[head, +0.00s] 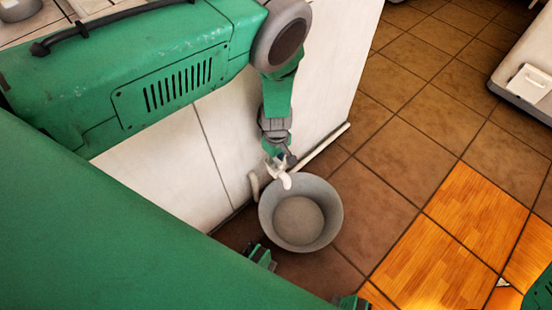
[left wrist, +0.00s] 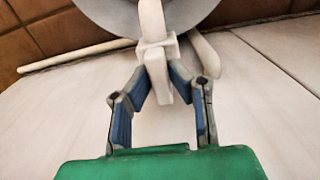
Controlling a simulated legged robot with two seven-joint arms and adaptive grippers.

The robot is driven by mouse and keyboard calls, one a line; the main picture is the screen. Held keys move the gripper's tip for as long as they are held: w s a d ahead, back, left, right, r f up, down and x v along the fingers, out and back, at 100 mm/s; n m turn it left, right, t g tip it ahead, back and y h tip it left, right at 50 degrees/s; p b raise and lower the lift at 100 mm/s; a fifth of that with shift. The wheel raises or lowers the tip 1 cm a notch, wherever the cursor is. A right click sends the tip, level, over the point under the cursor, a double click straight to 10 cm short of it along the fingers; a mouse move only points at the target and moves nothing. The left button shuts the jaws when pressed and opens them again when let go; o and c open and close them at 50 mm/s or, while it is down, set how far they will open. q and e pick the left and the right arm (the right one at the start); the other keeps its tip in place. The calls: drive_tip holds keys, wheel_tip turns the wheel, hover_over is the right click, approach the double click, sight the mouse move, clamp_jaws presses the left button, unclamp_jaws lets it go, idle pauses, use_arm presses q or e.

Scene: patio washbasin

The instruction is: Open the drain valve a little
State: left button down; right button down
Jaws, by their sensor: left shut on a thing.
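The white drain valve (left wrist: 158,70) sticks out from the pale basin wall. My left gripper (left wrist: 160,85) is shut on its handle, with one blue-padded finger on each side, in the left wrist view. In the head view my left gripper (head: 279,163) reaches down the wall to the valve's white spout (head: 286,180), which bends over the bucket. The grey bucket (head: 325,226) stands on the floor below the spout. How far the handle is turned is hard to tell. My right gripper does not show clearly in either view.
A white pipe or rod (head: 325,146) lies along the wall's foot beside the bucket. Brown floor tiles (head: 425,123) and wooden panels (head: 447,245) lie to the right, mostly clear. A white unit (head: 527,70) stands at the upper right.

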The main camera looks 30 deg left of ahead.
sight(276, 159)
use_arm(q)
drive_tip(key=shift+w+a, duration=0.1)
drive_tip(key=shift+a, duration=0.05)
drive_tip(key=shift+n, duration=1.5)
drive_tip(key=shift+a, duration=0.1)
drive_tip(key=c, duration=1.6)
unclamp_jaws()
drive_tip(key=shift+o, duration=0.5)
wheel_tip(276, 159, up, 12)
